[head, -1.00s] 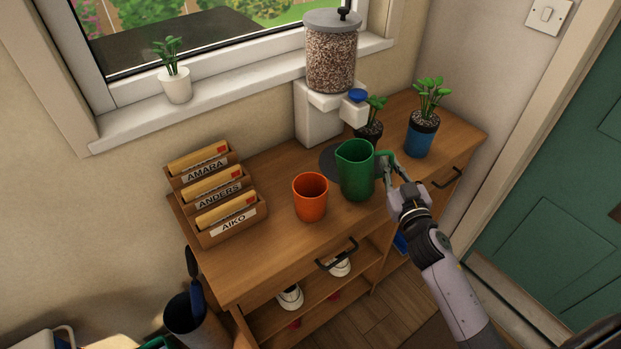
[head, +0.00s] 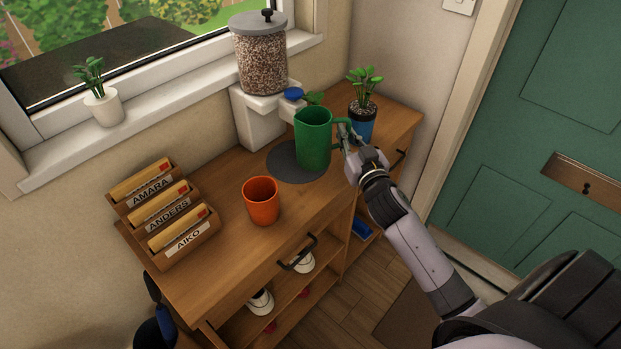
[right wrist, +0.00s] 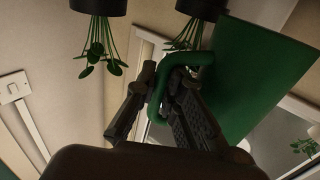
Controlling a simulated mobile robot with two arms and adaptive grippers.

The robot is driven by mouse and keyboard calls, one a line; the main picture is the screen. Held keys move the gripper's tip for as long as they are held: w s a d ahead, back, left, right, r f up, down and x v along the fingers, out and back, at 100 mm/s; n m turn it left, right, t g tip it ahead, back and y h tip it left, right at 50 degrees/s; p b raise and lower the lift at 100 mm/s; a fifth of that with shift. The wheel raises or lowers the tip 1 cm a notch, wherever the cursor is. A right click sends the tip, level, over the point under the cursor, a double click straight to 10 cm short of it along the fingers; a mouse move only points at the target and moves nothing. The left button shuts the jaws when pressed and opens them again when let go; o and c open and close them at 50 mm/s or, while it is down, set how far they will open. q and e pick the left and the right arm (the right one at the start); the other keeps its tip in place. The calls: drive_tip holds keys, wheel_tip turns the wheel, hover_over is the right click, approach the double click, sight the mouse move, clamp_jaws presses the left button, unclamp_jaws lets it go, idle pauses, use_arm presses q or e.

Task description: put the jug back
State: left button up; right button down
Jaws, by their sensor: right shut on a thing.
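The green jug (head: 313,138) is upright over the right part of a round dark grey mat (head: 288,166) on the wooden cabinet top. I cannot tell for certain whether its base is clear of the mat. My right gripper (head: 347,139) is at the jug's right side, shut on its handle. The right wrist view shows the fingers (right wrist: 168,100) around the green handle (right wrist: 185,62), with the jug's wall (right wrist: 255,80) to the right. The jug partly hides a small plant and the white dispenser stand behind it. My left gripper is not in view.
An orange cup (head: 262,202) stands in front of the mat. A blue-potted plant (head: 362,112) stands close behind my gripper. A grain dispenser (head: 260,60) stands at the back, and letter holders (head: 165,215) at left. The front cabinet top (head: 215,285) is clear.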

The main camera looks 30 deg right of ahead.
wheel_tip(320, 180, up, 12)
drive_tip(key=s+d+m+h, duration=0.1)
drive_tip(key=d+h, duration=0.1)
drive_tip(key=d, duration=0.1)
drive_tip(key=shift+g, duration=0.4)
drive_tip(key=shift+s+f+b, duration=0.1)
drive_tip(key=shift+f+b, duration=2.05)
drive_tip(key=shift+f, duration=7.35)
drive_tip(key=shift+f, duration=0.2)
drive_tip(key=c, duration=1.7)
unclamp_jaws()
drive_tip(key=shift+r, duration=0.1)
